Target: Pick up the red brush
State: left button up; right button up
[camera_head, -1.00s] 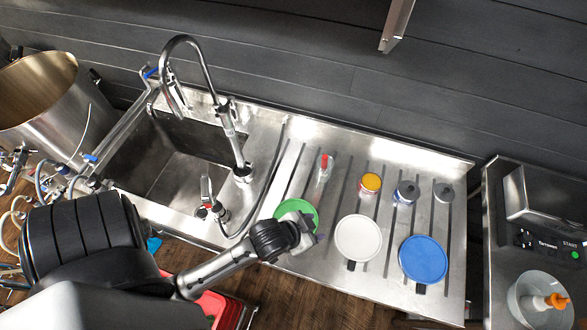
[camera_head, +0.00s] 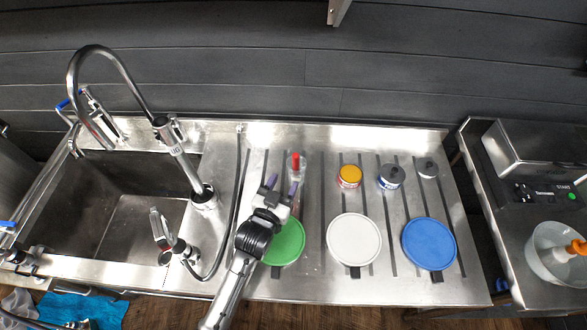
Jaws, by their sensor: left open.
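A small red upright piece (camera_head: 296,160), which looks like the red brush, stands at the back left of the steel drainboard (camera_head: 310,280). A clear or pale holder seems to surround its lower part, but it is too small to tell. My left gripper (camera_head: 283,185) is open, with its purple-grey fingertips pointing toward the back of the drainboard. It is in front of the red piece and slightly left of it, with a visible gap between them. My right gripper is not in view.
A green lid (camera_head: 287,246) lies partly under my left wrist. A white lid (camera_head: 354,240) and a blue lid (camera_head: 429,244) lie to the right. Behind them stand a yellow-topped jar (camera_head: 349,177) and two grey-topped jars. The sink (camera_head: 110,215) and tall faucet (camera_head: 178,155) are left.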

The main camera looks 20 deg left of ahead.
aim_at(294, 165)
pick_arm(q)
jog(key=shift+w+d+f, duration=0.1)
jog(key=shift+w+d, duration=0.05)
jog(key=shift+w, duration=4.2)
grip_shut()
